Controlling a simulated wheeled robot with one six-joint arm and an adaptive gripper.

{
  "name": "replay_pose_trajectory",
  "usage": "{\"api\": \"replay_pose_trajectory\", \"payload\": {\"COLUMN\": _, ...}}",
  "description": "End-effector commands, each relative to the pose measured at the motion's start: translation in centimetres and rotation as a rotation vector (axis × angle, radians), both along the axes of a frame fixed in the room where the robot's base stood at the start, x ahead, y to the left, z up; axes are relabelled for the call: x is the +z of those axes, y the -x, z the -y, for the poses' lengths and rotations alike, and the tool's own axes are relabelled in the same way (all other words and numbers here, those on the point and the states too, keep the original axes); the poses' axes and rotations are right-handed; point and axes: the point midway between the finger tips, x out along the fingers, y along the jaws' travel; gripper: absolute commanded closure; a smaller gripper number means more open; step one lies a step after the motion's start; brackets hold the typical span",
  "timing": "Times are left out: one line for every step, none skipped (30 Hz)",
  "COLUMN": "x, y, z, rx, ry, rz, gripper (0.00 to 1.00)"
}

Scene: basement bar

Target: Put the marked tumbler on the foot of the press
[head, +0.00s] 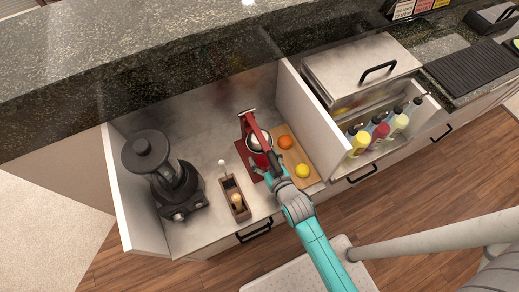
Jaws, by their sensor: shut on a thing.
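The press (252,125) is a red frame with a metal lever and cup, standing at the back of the light counter in the head view. Its flat red foot (243,153) shows to the left of my gripper. My gripper (265,165) reaches in from the lower right, over the front of the foot. It is shut on a small reddish tumbler (262,160), mostly hidden by the fingers and arm. I cannot see its mark, or whether it touches the foot.
A wooden board (305,170) with an orange (285,142) and a lemon (302,171) lies right of the press. White side panels and the granite ledge (150,45) bound the counter.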

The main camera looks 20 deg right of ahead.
Motion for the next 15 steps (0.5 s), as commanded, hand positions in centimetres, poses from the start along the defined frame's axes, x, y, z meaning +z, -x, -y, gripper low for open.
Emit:
{"api": "replay_pose_trajectory", "payload": {"x": 0.2, "y": -0.5, "z": 0.0, "rx": 0.0, "ry": 0.0, "rz": 0.004, "gripper": 0.82}}
{"api": "replay_pose_trajectory", "payload": {"x": 0.2, "y": -0.9, "z": 0.0, "rx": 0.0, "ry": 0.0, "rz": 0.004, "gripper": 0.82}}
{"api": "replay_pose_trajectory", "payload": {"x": 0.2, "y": -1.3, "z": 0.0, "rx": 0.0, "ry": 0.0, "rz": 0.004, "gripper": 0.82}}
{"api": "replay_pose_trajectory", "payload": {"x": 0.1, "y": -1.7, "z": 0.0, "rx": 0.0, "ry": 0.0, "rz": 0.003, "gripper": 0.82}}
{"api": "replay_pose_trajectory", "payload": {"x": 0.1, "y": -2.0, "z": 0.0, "rx": 0.0, "ry": 0.0, "rz": 0.003, "gripper": 0.82}}
{"api": "replay_pose_trajectory", "payload": {"x": 0.2, "y": -2.5, "z": 0.0, "rx": 0.0, "ry": 0.0, "rz": 0.004, "gripper": 0.82}}
{"api": "replay_pose_trajectory", "payload": {"x": 0.2, "y": -2.8, "z": 0.0, "rx": 0.0, "ry": 0.0, "rz": 0.004, "gripper": 0.82}}
{"api": "replay_pose_trajectory", "payload": {"x": 0.1, "y": -3.1, "z": 0.0, "rx": 0.0, "ry": 0.0, "rz": 0.003, "gripper": 0.82}}
{"api": "replay_pose_trajectory", "payload": {"x": 0.1, "y": -3.5, "z": 0.0, "rx": 0.0, "ry": 0.0, "rz": 0.003, "gripper": 0.82}}
{"api": "replay_pose_trajectory", "payload": {"x": 0.2, "y": -3.7, "z": 0.0, "rx": 0.0, "ry": 0.0, "rz": 0.003, "gripper": 0.82}}
{"api": "replay_pose_trajectory", "payload": {"x": -0.2, "y": -3.6, "z": 0.0, "rx": 0.0, "ry": 0.0, "rz": 0.001, "gripper": 0.82}}
{"api": "replay_pose_trajectory", "payload": {"x": -0.5, "y": -3.5, "z": 0.0, "rx": 0.0, "ry": 0.0, "rz": 0.0, "gripper": 0.82}}
{"api": "replay_pose_trajectory", "payload": {"x": -0.5, "y": -3.5, "z": 0.0, "rx": 0.0, "ry": 0.0, "rz": 0.001, "gripper": 0.82}}
{"api": "replay_pose_trajectory", "payload": {"x": -0.5, "y": -3.5, "z": 0.0, "rx": 0.0, "ry": 0.0, "rz": 0.002, "gripper": 0.82}}
{"api": "replay_pose_trajectory", "payload": {"x": -0.5, "y": -3.5, "z": 0.0, "rx": 0.0, "ry": 0.0, "rz": 0.002, "gripper": 0.82}}
